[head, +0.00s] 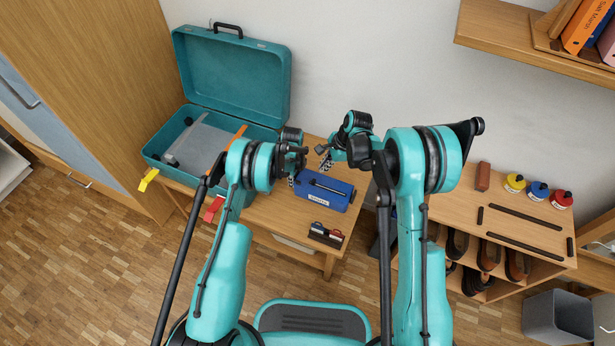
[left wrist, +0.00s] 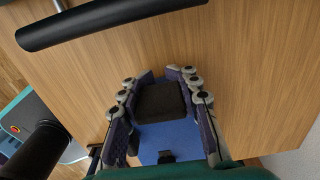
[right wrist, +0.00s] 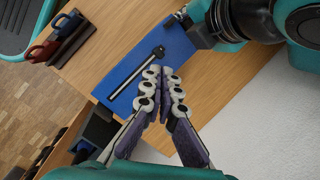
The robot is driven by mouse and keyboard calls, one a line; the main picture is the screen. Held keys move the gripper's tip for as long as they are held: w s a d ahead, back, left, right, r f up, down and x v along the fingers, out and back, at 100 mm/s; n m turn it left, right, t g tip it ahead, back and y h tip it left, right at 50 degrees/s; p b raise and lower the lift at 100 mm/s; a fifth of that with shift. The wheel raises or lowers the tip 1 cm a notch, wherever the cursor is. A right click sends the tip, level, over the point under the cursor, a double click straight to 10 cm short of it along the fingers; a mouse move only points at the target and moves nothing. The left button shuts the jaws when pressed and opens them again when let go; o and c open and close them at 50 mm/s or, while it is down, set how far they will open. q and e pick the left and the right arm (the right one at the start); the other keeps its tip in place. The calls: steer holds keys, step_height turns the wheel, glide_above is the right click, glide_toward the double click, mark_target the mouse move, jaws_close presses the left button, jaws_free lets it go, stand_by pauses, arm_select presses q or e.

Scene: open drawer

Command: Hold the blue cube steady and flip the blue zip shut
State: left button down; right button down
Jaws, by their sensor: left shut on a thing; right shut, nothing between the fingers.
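The blue cube (head: 336,183), a long blue block with a pale label on its front, lies on the wooden table. The blue zip shows as a dark strip on its top in the head view (head: 328,189). My right gripper (right wrist: 165,72) is shut and empty, fingertips close to the knob; contact is unclear.
An open teal suitcase (head: 232,75) stands at the back left, with yellow and red tags. A low shelf (head: 455,203) with shoes and colored bottles is at the right.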

steer(key=n, duration=0.9)
steer(key=a+n, duration=0.1)
steer(key=n, duration=1.8)
steer(key=shift+a+r+n, duration=0.35)
steer(key=shift+a+n, duration=0.05)
steer(key=x, duration=1)
steer(key=shift+w+d, duration=0.1)
steer(key=shift+w, duration=0.05)
steer(key=s+d, duration=0.1)
steer(key=d, duration=0.3)
steer(key=s+d, duration=0.1)
steer(key=d, duration=0.3)
steer(key=s+d, duration=0.2)
steer(key=d, duration=0.2)
